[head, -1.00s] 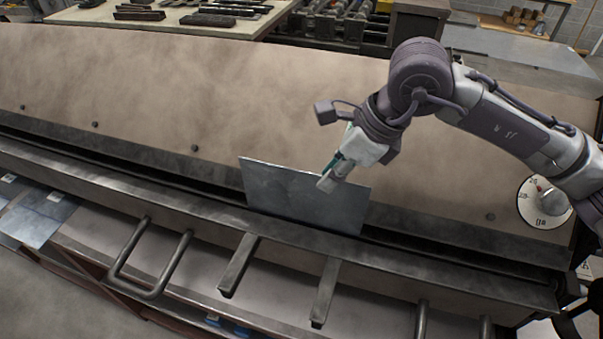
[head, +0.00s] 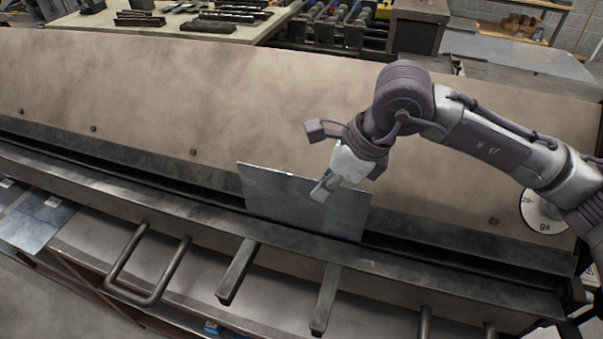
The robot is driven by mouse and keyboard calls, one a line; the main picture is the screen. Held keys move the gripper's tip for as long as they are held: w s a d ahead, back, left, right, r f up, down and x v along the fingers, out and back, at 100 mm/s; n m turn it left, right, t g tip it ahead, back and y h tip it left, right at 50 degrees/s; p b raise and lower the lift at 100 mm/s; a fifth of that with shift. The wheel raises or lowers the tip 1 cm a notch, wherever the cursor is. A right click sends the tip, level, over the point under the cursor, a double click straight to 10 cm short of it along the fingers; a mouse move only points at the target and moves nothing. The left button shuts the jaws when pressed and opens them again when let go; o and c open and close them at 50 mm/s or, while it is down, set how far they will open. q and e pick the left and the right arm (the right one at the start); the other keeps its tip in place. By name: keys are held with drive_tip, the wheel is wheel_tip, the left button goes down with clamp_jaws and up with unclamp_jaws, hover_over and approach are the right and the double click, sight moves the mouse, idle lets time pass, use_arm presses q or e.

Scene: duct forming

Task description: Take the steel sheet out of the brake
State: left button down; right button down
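The steel sheet (head: 290,205) is a grey, flat rectangle standing up out of the long slot of the brake (head: 130,215), leaning slightly back. Its lower edge is hidden in the slot. My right gripper (head: 320,192) comes from the upper right, and its fingertips are at the sheet's upper edge, right of its middle, overlapping its face. The fingers look close together, but I cannot tell whether they are closed on the sheet. My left gripper is not in view.
Bar handles (head: 150,265) and flat arms (head: 237,272) stick out from the brake's front. A round dial (head: 543,212) sits at its right end. A bench with dark metal bars (head: 205,24) stands behind. Flat sheets (head: 35,222) lie at the lower left.

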drive_tip(key=shift+r, duration=0.2)
drive_tip(key=shift+r, duration=0.25)
idle(0.4)
drive_tip(key=s+a+b, duration=0.3)
drive_tip(key=s+b, duration=0.3)
drive_tip(key=s, duration=0.5)
drive_tip(key=shift+s+a, duration=0.25)
drive_tip(key=shift+a, duration=0.15)
drive_tip(key=shift+f, duration=0.15)
